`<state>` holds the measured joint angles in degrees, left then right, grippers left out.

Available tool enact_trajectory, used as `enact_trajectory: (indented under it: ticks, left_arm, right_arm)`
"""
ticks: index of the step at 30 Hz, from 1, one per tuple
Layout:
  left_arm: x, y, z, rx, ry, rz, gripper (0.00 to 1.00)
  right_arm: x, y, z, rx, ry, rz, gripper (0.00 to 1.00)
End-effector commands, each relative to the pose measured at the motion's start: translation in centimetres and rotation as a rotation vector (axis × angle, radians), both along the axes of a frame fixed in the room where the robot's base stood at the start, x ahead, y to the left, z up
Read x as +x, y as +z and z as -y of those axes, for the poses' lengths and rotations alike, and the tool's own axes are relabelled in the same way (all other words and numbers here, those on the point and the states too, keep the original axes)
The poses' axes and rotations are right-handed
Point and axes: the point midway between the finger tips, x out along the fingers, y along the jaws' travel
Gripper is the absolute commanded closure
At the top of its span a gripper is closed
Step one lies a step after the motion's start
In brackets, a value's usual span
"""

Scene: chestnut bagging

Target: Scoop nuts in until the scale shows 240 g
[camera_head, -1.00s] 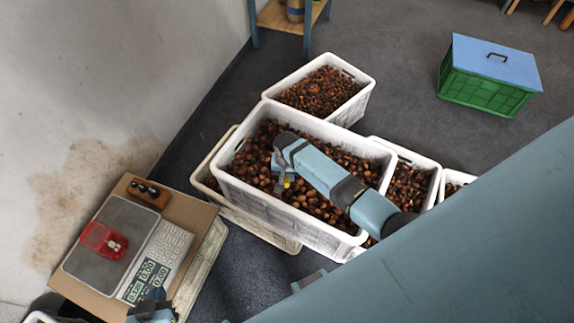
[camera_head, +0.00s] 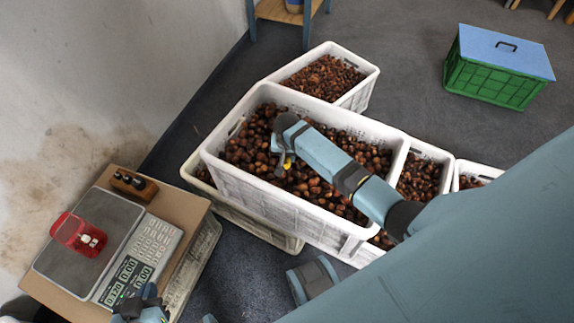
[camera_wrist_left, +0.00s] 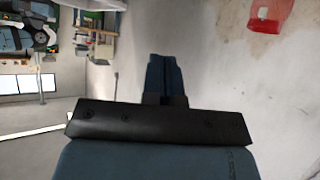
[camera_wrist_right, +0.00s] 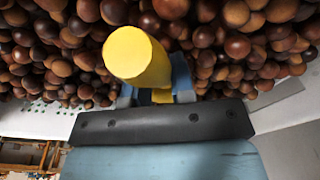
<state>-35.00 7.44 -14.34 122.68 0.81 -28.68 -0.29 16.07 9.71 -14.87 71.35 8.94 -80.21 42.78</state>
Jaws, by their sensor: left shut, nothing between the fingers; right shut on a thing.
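The large white crate (camera_head: 345,122) is full of brown nuts (camera_head: 312,185). My right gripper (camera_head: 281,160) is low over the nuts in it, shut on a yellow handle (camera_head: 286,165). This handle (camera_wrist_right: 138,57) fills the middle of the right wrist view; any scoop end is hidden. The scale (camera_head: 115,215) at the left carries a red open container (camera_head: 67,229) with a few pale-looking pieces inside. The scale's green display (camera_head: 127,275) is lit, but its digits are too small to read surely. My left gripper (camera_head: 150,291) is shut and empty just below the scale; its fingers (camera_wrist_left: 167,75) show closed together.
A wooden block with black knobs (camera_head: 134,185) stands at the scale's back edge. More nut crates stand behind (camera_head: 372,85) and right (camera_head: 440,155) of the large crate. A green crate with blue lid (camera_head: 500,70) is far right. The wall is close on the left.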

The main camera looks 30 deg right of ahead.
Motion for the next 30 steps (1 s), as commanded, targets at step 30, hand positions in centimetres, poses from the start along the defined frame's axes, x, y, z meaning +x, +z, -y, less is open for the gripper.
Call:
enact_trajectory:
  ticks: [30]
  left_arm:
    - [-0.5, 2.8, -0.3, -0.008, 0.014, -0.045, 1.0]
  right_arm:
    - [1.2, 6.5, 0.6, -0.249, 0.0, 0.411, 1.0]
